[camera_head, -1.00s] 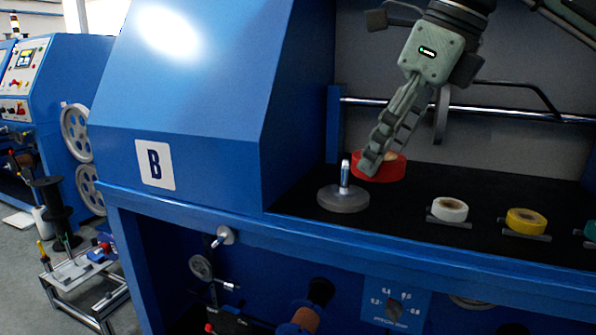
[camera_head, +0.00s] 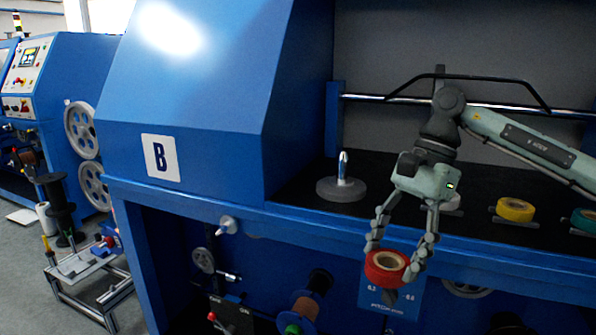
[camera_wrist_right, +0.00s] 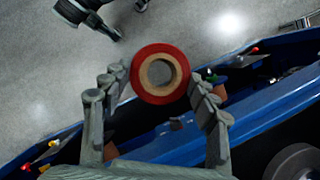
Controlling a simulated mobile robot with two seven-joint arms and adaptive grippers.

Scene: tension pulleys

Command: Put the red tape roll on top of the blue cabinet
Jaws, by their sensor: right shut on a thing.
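The red tape roll (camera_head: 386,267) is held between the fingers of my right gripper (camera_head: 399,257), in front of the blue cabinet's front edge. It also shows in the right wrist view (camera_wrist_right: 160,74), between the two fingers, with its tan core facing the camera and grey floor beyond. The blue cabinet (camera_head: 200,90) fills the middle of the head view, with a sloped left housing marked B and a black recessed shelf at the right. My left gripper is not in view.
A grey disc with an upright metal pin (camera_head: 342,188) stands on the black shelf. A yellow roll (camera_head: 515,209) and a teal roll (camera_head: 585,220) sit to its right; a white roll (camera_head: 453,202) is mostly hidden by my gripper. A metal bar (camera_head: 385,98) crosses the recess.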

